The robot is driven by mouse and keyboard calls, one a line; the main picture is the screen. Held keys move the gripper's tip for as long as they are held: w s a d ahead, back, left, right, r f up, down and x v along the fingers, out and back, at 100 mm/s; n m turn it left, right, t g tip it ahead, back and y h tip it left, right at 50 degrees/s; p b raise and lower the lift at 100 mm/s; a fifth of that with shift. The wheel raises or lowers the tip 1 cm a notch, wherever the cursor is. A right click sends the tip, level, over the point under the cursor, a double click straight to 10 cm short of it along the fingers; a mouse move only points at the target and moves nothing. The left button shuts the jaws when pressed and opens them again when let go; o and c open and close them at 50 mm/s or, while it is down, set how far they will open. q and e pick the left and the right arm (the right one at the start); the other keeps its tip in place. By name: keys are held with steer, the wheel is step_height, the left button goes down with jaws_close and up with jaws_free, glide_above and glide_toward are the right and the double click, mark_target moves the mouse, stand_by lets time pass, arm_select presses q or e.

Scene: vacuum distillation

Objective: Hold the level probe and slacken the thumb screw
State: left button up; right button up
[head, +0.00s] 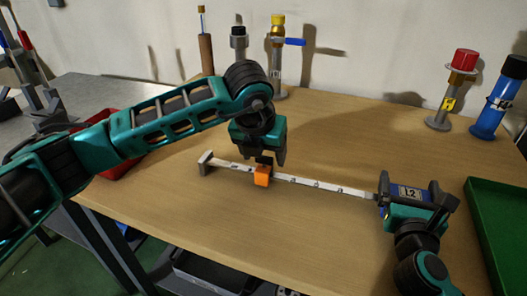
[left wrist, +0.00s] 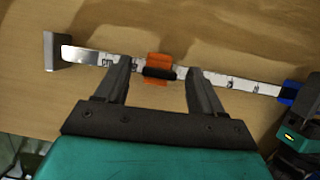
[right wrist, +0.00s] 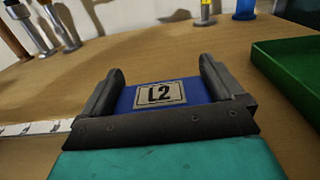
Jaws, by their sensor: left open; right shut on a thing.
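The level probe is a white marked strip (head: 318,184) with a grey end block (head: 205,163) at its left and a blue handle labelled L2 (right wrist: 160,95) at its right. An orange slider (head: 262,176) sits around the strip, and a black thumb screw (left wrist: 159,73) shows on it. My left gripper (head: 267,160) is open just above the slider. In the left wrist view its fingers stand on either side of the slider, apart from it. My right gripper (head: 410,188) is shut on the blue handle. I cannot tell whether the strip touches the table.
A green tray (head: 482,190) lies at the right edge, and a red tray (head: 112,172) is behind my left arm. A red-capped stand (head: 440,122) and a blue cylinder (head: 490,118) stand back right. Several fittings, including a yellow-topped one (head: 278,60), stand along the wall. The front table is clear.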

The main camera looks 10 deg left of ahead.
arm_select(q)
steer(key=shift+r, duration=0.15)
steer(key=v, duration=1.1)
steer(key=shift+s+r, duration=0.15)
steer(key=shift+r, duration=0.25)
arm_select(e)
steer(key=o, duration=1.2)
steer(key=shift+o, duration=0.2)
steer(key=shift+s, duration=0.1)
steer(key=s, duration=0.7)
steer(key=s+a, duration=0.1)
steer(key=s, duration=0.3)
steer(key=shift+s+a, duration=0.1)
steer(key=shift+s, duration=0.25)
steer(key=shift+c, duration=0.4)
